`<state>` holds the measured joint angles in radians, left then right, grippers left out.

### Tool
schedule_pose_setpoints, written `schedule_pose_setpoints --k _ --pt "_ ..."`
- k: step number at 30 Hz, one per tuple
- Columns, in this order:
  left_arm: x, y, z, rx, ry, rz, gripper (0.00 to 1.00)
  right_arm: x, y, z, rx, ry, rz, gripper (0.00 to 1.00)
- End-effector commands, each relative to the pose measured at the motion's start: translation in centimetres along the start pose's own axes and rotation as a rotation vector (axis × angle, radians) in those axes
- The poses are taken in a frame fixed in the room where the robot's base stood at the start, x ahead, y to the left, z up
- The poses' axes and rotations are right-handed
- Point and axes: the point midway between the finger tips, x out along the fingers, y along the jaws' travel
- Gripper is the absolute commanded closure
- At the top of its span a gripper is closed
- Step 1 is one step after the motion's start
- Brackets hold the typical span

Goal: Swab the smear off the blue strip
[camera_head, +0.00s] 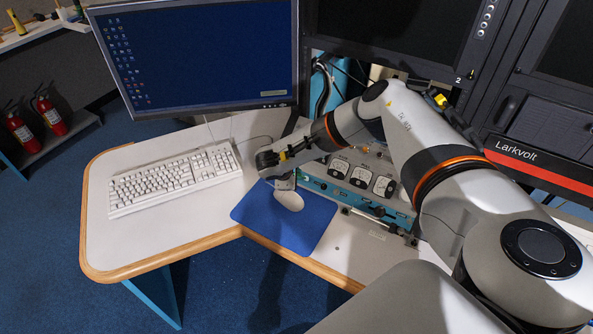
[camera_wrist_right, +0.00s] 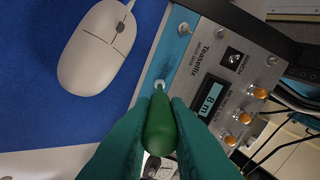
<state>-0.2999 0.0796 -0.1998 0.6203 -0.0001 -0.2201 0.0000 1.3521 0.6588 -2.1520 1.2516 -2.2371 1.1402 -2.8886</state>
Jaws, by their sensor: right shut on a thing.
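My right gripper (camera_wrist_right: 160,130) has green fingers shut on a green-handled swab (camera_wrist_right: 160,126). The swab's white tip (camera_wrist_right: 160,86) is over the blue strip (camera_wrist_right: 170,55) along the edge of the instrument panel; I cannot tell whether it touches. In the head view the blue strip (camera_head: 345,193) runs along the console's lower front. My right arm reaches in from the right, with its gripper just left of the strip's left end; its fingertips and the swab are not clear there. My left gripper is not in view.
A white mouse (camera_wrist_right: 98,47) lies on the blue mat (camera_head: 268,222) close beside the panel. A white keyboard (camera_head: 175,178) lies to the left. A monitor (camera_head: 200,55) stands behind. Knobs and switches (camera_wrist_right: 245,117) crowd the panel. The desk's left front is clear.

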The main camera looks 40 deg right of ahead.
Motion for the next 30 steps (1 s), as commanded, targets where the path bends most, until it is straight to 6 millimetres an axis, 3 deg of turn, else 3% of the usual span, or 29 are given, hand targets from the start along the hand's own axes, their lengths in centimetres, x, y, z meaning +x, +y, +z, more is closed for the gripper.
schedule_pose_setpoints --k 30 --pt "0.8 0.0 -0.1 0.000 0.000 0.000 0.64 0.0 -0.7 1.5 0.000 -0.001 -0.001 1.00"
